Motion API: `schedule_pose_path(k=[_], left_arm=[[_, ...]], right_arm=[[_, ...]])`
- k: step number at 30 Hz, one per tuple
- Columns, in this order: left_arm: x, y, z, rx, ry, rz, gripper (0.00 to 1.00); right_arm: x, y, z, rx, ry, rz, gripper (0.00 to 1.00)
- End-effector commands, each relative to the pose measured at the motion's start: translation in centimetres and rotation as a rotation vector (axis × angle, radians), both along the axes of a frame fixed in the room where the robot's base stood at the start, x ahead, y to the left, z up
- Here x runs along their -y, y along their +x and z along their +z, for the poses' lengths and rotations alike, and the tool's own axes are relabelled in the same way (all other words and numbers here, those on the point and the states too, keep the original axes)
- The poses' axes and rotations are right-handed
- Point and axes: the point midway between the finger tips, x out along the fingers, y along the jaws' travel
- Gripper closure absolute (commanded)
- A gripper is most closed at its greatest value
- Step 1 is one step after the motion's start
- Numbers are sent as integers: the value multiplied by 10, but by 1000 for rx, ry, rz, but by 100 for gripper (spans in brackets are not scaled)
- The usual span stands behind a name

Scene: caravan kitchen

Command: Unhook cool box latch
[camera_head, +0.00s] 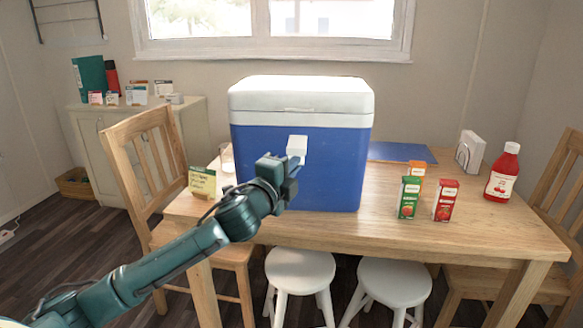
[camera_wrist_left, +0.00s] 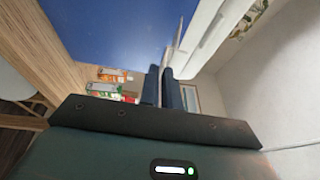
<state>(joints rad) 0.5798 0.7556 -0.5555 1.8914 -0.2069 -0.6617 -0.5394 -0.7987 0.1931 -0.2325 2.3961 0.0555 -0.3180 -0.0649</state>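The cool box (camera_head: 331,165), blue with a white lid, stands upright on the table. Its white latch (camera_head: 297,146) sits on the front face just below the lid. My left gripper (camera_head: 291,163) is at the front of the box, right at the latch's lower end. In the left wrist view its two dark fingers (camera_wrist_left: 164,86) are close together, with a thin pale edge, seemingly the latch (camera_wrist_left: 176,42), at their tips. I see no clear grip on it. The blue wall (camera_wrist_left: 110,30) and white lid (camera_wrist_left: 205,30) fill the upper part there. My right gripper is out of view.
On the wooden table (camera_head: 480,225), several small cartons (camera_head: 445,200), a ketchup bottle (camera_head: 502,173) and a napkin holder (camera_head: 470,151) stand right of the box. Stools (camera_head: 300,268) and chairs surround the table.

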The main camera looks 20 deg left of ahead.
Motion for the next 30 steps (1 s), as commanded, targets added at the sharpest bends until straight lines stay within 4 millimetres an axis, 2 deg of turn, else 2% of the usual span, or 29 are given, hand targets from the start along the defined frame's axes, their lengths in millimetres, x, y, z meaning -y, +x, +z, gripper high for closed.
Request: schedule_pose_path(k=[1,3,4,12,20,25,30], left_arm=[[0,1,-7,-16,-5,2,100],[0,1,-7,-16,-5,2,100],[0,1,-7,-17,-5,2,94],[0,0,-6,-13,-3,2,74],[0,-2,-4,-8,-2,1,74],[-2,-22,-5,-9,0,0,74],[-3,-61,-8,-12,1,-1,74]], right_arm=[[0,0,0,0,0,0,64],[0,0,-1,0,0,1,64],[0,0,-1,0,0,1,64],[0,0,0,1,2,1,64],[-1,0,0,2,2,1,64],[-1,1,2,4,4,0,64],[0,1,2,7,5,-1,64]])
